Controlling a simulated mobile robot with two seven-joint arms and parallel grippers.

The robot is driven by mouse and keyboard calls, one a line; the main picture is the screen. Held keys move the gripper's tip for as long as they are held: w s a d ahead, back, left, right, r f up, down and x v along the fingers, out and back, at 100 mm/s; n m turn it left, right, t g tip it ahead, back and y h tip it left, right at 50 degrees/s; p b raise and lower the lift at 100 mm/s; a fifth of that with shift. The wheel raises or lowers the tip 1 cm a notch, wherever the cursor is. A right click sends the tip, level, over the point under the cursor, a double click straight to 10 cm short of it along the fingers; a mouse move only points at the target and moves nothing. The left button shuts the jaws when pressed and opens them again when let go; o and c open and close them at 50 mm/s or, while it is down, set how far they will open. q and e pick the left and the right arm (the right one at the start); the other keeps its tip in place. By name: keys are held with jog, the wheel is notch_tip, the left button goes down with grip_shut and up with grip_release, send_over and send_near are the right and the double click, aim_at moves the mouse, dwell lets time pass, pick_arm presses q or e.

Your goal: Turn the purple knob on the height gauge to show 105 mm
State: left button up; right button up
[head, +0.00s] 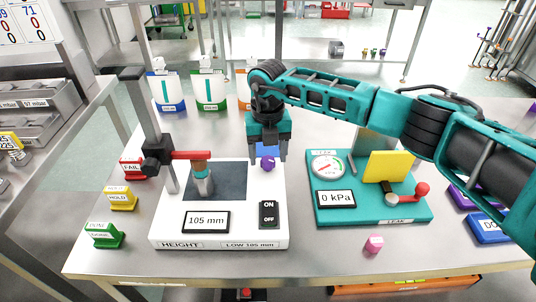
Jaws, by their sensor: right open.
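The height gauge has a white base (165,232) labelled HEIGHT, with a plate reading "LOW 105 mm". Its display (206,221) reads 105 mm. A red measuring arm (191,155) reaches from a black carriage on the column, over a small cylindrical part (202,180) on the dark plate; whether they touch is unclear. The purple knob (267,164) is at the base's back right. My right gripper (268,157) points down over the knob, open, with its fingers apart on either side of it. Contact cannot be told. My left gripper is not in view.
A black ON/OFF switch (268,214) sits on the gauge base. A teal leak tester (330,214) stands close to the right, its display at 0 kPa. FAIL (133,168), HOLD (122,199) and green (104,236) blocks stand left. A pink part (374,243) lies in front.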

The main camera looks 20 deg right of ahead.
aim_at(268, 159)
notch_tip(268, 159, up, 12)
dwell(0.4)
